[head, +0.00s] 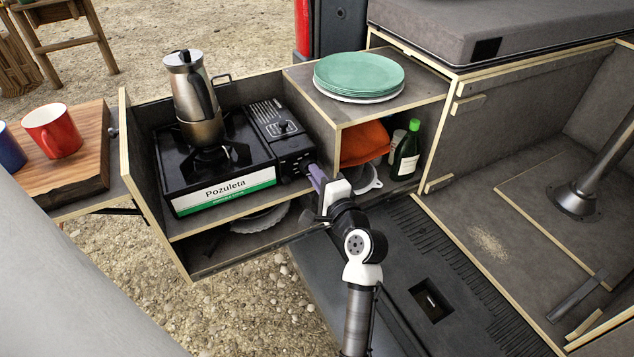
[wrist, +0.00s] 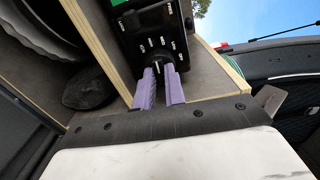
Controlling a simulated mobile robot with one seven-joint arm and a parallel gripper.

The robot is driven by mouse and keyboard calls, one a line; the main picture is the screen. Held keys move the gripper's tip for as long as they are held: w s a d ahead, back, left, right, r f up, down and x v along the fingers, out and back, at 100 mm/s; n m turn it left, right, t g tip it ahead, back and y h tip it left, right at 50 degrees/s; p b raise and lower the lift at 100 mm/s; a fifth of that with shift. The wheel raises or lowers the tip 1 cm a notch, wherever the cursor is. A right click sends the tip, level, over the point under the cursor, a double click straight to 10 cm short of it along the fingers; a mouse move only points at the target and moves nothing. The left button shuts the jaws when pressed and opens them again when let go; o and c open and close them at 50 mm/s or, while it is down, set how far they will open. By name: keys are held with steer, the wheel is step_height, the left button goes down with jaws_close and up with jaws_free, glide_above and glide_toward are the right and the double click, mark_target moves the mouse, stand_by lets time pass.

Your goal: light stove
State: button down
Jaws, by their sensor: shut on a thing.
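The camping stove (head: 205,190) is black with a white and green "Pozuleta" label and sits in the wooden pull-out box. A metal moka pot (head: 193,95) stands upright on its burner. The stove's control knob is hidden behind my gripper in the head view. My gripper (head: 314,175) reaches the stove's front right end. In the wrist view my purple fingers (wrist: 163,84) are close together at the stove's control panel (wrist: 152,35), shut on a small part taken to be the knob (wrist: 157,68). No flame is visible under the pot.
Green and white plates (head: 359,76) lie on the shelf right of the stove. Below are an orange cloth (head: 364,143) and a green bottle (head: 406,152). A red mug (head: 53,131) stands on a wooden board (head: 75,165) at the left. The box walls stand close around the stove.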

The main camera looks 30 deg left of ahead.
steer(key=shift+n+b, duration=2.25)
steer(key=shift+n, duration=1.35)
steer(key=c, duration=1.5)
jaws_free()
steer(key=shift+o, duration=0.2)
steer(key=b+v, duration=0.2)
steer(key=v, duration=1.2)
steer(key=shift+b, duration=0.3)
